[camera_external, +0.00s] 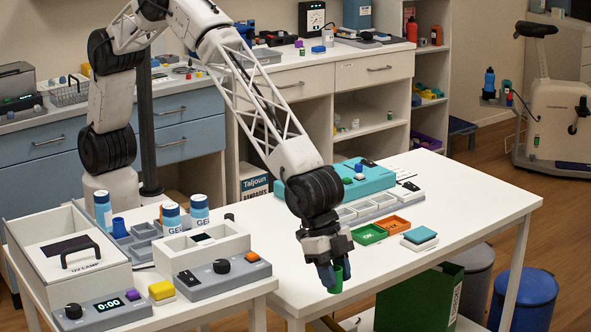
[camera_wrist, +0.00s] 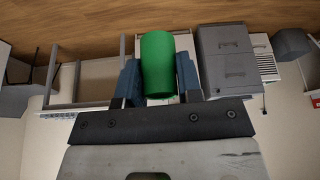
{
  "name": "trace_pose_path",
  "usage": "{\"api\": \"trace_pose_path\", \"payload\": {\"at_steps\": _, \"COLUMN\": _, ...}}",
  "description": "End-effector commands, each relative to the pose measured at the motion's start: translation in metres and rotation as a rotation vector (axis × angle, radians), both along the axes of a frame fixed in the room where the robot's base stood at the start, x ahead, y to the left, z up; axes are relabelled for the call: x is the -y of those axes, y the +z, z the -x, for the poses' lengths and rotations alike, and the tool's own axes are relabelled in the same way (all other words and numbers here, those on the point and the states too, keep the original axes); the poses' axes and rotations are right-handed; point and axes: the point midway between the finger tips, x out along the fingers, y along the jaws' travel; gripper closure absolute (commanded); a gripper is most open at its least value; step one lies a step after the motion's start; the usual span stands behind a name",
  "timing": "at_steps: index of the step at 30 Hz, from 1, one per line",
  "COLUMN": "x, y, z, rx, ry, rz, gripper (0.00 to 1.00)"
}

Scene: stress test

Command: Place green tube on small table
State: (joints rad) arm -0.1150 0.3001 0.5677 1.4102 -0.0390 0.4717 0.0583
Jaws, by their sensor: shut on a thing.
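The green tube (camera_wrist: 158,64) is between the two blue fingers of my gripper (camera_wrist: 158,78) in the wrist view, and the gripper is shut on it. In the external view my gripper (camera_external: 333,274) points down near the front of the white table at the right, with the green tube (camera_external: 336,281) showing below the fingers. I cannot tell how far the tube is above the table top. Two white tables show: the larger table (camera_external: 470,205) at the right and a smaller table (camera_external: 215,305) at the front left, crowded with devices.
A green tray (camera_external: 368,234), an orange tray (camera_external: 393,224) and a teal-topped block (camera_external: 420,236) lie behind my gripper. A teal case (camera_external: 372,179) stands further back. The table's right part is clear.

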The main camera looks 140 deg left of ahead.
Motion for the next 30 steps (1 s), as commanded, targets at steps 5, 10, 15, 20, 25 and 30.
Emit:
{"api": "trace_pose_path", "payload": {"at_steps": 5, "x": 0.041, "y": -0.006, "z": -0.043, "rx": -0.001, "ry": -0.037, "rz": -0.002, "gripper": 0.93}}
{"api": "trace_pose_path", "payload": {"at_steps": 10, "x": 0.075, "y": -0.009, "z": -0.074, "rx": 0.000, "ry": -0.064, "rz": -0.005, "gripper": 0.93}}
{"api": "trace_pose_path", "payload": {"at_steps": 15, "x": 0.098, "y": -0.012, "z": -0.092, "rx": -0.001, "ry": -0.080, "rz": -0.006, "gripper": 0.93}}
{"api": "trace_pose_path", "payload": {"at_steps": 20, "x": 0.107, "y": -0.013, "z": -0.099, "rx": 0.000, "ry": -0.086, "rz": -0.007, "gripper": 0.93}}
{"api": "trace_pose_path", "payload": {"at_steps": 25, "x": 0.108, "y": -0.013, "z": -0.099, "rx": 0.000, "ry": -0.087, "rz": -0.007, "gripper": 0.93}}
{"api": "trace_pose_path", "payload": {"at_steps": 30, "x": 0.108, "y": -0.013, "z": -0.099, "rx": 0.000, "ry": -0.087, "rz": -0.008, "gripper": 0.93}}
